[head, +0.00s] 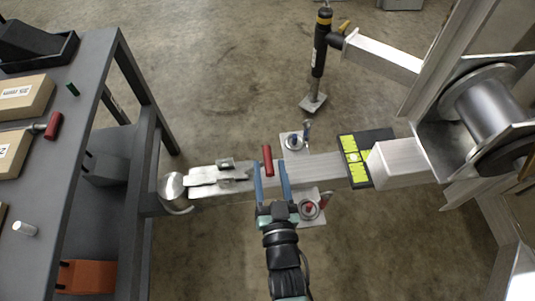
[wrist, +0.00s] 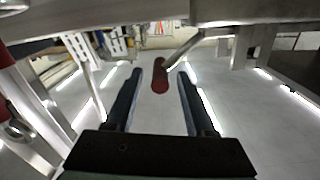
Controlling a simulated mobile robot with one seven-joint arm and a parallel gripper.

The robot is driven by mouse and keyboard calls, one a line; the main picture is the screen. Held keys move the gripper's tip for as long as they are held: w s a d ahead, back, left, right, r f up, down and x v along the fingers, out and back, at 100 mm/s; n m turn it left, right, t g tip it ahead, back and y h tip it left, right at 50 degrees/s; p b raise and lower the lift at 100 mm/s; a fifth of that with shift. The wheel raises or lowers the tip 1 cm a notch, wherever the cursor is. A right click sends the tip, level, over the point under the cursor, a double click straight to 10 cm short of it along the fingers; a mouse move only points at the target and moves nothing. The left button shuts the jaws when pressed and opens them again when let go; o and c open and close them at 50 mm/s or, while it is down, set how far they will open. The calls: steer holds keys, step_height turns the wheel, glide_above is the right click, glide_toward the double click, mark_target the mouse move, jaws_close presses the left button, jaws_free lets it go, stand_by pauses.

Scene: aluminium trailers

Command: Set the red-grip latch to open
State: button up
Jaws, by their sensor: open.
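The latch's red grip (head: 267,160) is a short red cylinder above the metal trailer tongue, right of the coupler's silver latch plate (head: 217,173). In the wrist view the red grip (wrist: 160,78) hangs at the end of a thin rod. My gripper (head: 271,166) is open, with its two blue fingers either side of the grip's near end. In the wrist view the gripper (wrist: 160,72) has the grip between its fingertips, with a gap on both sides. How deep the grip sits between the fingers is hard to tell.
A grey workbench (head: 92,95) with boxes and a red-handled pin (head: 53,125) stands at left. A yellow-green level (head: 355,160), jack (head: 320,55) and winch drum (head: 490,108) are to the right.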

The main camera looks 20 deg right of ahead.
steer(key=b+x, duration=0.1)
steer(key=x, duration=0.4)
steer(key=shift+b, duration=0.3)
jaws_close()
steer(key=shift+d+f, duration=0.1)
steer(key=shift+d, duration=0.1)
stand_by(0.9)
